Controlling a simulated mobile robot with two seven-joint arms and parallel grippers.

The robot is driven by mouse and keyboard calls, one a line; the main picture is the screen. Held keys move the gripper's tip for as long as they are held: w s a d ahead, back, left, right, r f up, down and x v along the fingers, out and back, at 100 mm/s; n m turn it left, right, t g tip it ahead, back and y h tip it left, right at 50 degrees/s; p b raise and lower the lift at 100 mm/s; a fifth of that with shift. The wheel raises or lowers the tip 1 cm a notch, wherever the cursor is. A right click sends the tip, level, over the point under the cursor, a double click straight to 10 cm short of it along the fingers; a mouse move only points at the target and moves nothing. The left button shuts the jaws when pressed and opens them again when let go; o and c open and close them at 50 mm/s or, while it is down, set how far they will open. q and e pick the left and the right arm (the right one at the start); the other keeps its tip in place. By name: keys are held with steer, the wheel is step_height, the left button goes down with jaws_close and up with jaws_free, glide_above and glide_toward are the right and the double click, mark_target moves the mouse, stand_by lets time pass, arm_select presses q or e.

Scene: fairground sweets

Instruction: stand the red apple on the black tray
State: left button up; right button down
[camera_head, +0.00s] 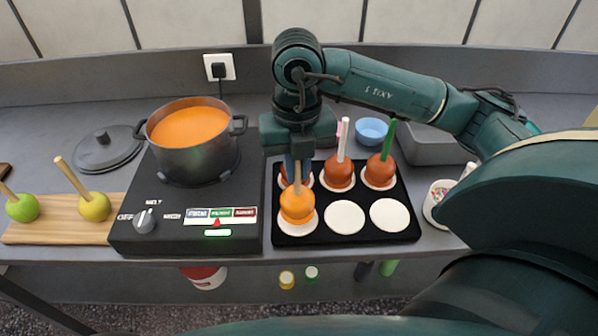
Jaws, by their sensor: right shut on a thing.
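My right gripper (297,164) is shut on the wooden stick of an orange-coated apple (297,207), which looks like the task's red apple; no red skin shows. The apple hangs upright at the front left white disc of the black tray (342,238). I cannot tell whether it touches the disc. Two brown-red coated apples (340,174) (380,170) stand on back discs, with a white and a green stick. Another brown-red apple is at the back left, mostly hidden behind the gripper and held apple. My left gripper is not in view.
The front middle disc (345,217) and front right disc (389,215) are empty. A pot of orange caramel (190,148) stands on the black hotplate (205,238). Green (22,208) and yellow (94,206) apples are on a wooden board (55,232). A blue bowl (371,133) is behind.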

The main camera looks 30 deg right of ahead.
mark_target(297, 184)
step_height(297, 184, down, 2)
steer(key=shift+f, duration=0.15)
steer(key=shift+f, duration=0.25)
steer(key=c, duration=1.5)
jaws_free()
steer(key=shift+r, duration=0.1)
steer(key=shift+o, duration=0.2)
